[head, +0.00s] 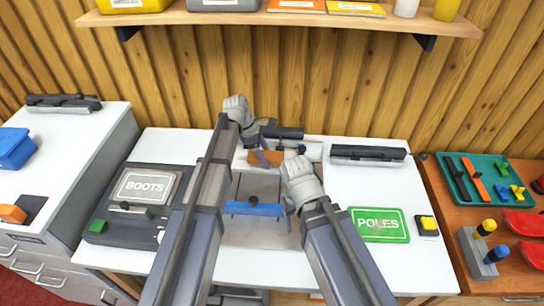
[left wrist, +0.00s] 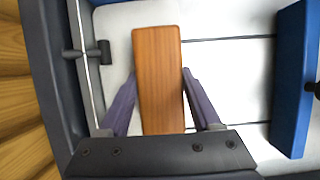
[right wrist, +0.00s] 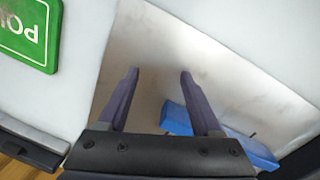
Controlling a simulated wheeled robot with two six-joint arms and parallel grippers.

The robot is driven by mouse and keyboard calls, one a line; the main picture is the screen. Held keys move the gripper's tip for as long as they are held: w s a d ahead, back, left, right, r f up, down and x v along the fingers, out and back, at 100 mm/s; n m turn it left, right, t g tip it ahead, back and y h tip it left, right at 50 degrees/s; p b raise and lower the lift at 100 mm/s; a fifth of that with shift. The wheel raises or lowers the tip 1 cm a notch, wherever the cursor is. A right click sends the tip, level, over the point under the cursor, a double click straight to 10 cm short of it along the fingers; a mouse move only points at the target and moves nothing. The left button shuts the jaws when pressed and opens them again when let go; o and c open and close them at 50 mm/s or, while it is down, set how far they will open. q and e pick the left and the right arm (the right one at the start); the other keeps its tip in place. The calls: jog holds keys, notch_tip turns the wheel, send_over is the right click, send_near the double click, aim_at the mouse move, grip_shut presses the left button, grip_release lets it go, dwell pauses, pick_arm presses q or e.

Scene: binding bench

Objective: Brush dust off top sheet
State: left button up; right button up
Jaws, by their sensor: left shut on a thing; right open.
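A pale sheet (head: 258,236) with greyish smudges lies mid-bench; its smudged surface fills much of the right wrist view (right wrist: 240,75). A wooden block (head: 262,158), possibly the brush's back, is at the sheet's far end. My left gripper (head: 270,156) is shut on this block, which stands between its fingers in the left wrist view (left wrist: 158,75). Any bristles are hidden. A blue bar (head: 254,209) lies across the sheet. My right gripper (head: 289,211) is open and empty over the sheet's right side, with the blue bar (right wrist: 178,118) partly behind one finger.
A dark-topped device (head: 283,133) stands behind the block. A BOOTS panel (head: 145,187) is left; a green POLES sign (head: 379,224) and yellow button (head: 427,223) are right. A black bar device (head: 368,152) lies back right. A shelf (head: 290,18) overhangs the back wall.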

aim_at(255, 156)
pick_arm(q)
jog(key=shift+a, duration=0.25)
jog(key=shift+a+f, duration=0.1)
jog(key=shift+a, duration=1.5)
pick_arm(e)
jog(key=shift+f, duration=0.1)
pick_arm(q)
jog(key=shift+w+a, duration=0.15)
jog(key=shift+a, duration=1.55)
jog(key=shift+w+d, duration=0.1)
jog(key=shift+w, duration=0.55)
jog(key=shift+d, duration=0.15)
jog(key=shift+s+d, duration=0.1)
jog(key=shift+d, duration=1.45)
jog(key=shift+d, duration=0.1)
